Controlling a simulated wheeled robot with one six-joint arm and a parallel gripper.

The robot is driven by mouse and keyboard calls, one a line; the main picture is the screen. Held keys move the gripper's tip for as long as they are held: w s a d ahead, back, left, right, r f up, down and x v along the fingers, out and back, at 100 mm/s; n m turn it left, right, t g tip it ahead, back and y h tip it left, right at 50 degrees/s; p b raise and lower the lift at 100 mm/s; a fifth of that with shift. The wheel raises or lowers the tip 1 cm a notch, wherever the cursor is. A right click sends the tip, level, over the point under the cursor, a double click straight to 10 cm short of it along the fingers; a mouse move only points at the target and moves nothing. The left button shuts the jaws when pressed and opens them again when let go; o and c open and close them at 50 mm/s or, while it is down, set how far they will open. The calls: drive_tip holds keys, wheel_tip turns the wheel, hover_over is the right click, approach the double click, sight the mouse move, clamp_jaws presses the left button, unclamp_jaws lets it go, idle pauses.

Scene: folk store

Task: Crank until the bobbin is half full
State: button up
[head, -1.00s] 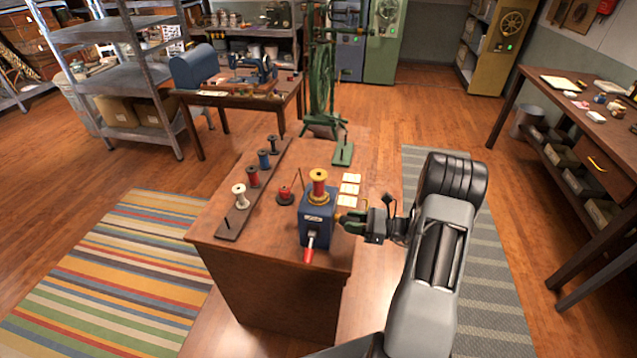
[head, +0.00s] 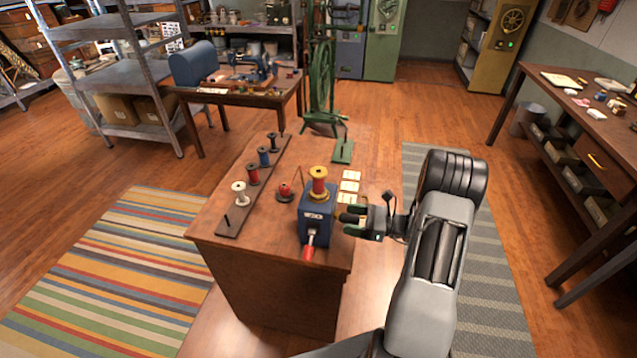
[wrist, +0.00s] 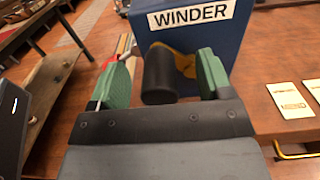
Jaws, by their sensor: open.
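The blue winder (head: 317,218) stands on the wooden table, its label facing my gripper in the wrist view (wrist: 225,35). A bobbin (head: 319,183) with red thread and yellow flanges sits upright on top; how full it is I cannot tell exactly. A red-tipped lever (head: 309,250) sticks out at the winder's front. The crank's black handle (wrist: 161,76), on a yellow arm (wrist: 184,64), points toward me. My gripper (wrist: 163,80) is open, with its green fingers on either side of the handle. No clear contact shows.
A dark rack (head: 233,221) holds white, red, blue and black spools to the left. A small red spool (head: 285,191) stands by the winder. A spinning wheel (head: 321,85) rises beyond the table.

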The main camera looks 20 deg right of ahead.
drive_tip(key=v, duration=0.9)
drive_tip(key=shift+b, duration=0.35)
idle(0.6)
drive_tip(key=s+a+n+g+h, duration=0.6)
drive_tip(key=s+n+g+h, duration=0.15)
drive_tip(key=n+g, duration=0.3)
drive_tip(key=s+a+r+n+t+h, duration=0.2)
drive_tip(key=a+r+n+t+h, duration=0.1)
drive_tip(key=r, duration=0.5)
drive_tip(key=s+a+r+n+t+h, duration=0.1)
drive_tip(key=a+r+n+t+h, duration=0.2)
drive_tip(key=a+r+n+h, duration=0.2)
drive_tip(key=a+r+n, duration=0.3)
drive_tip(key=n, duration=0.2)
drive_tip(key=shift+s+a, duration=0.3)
drive_tip(key=shift+s, duration=0.1)
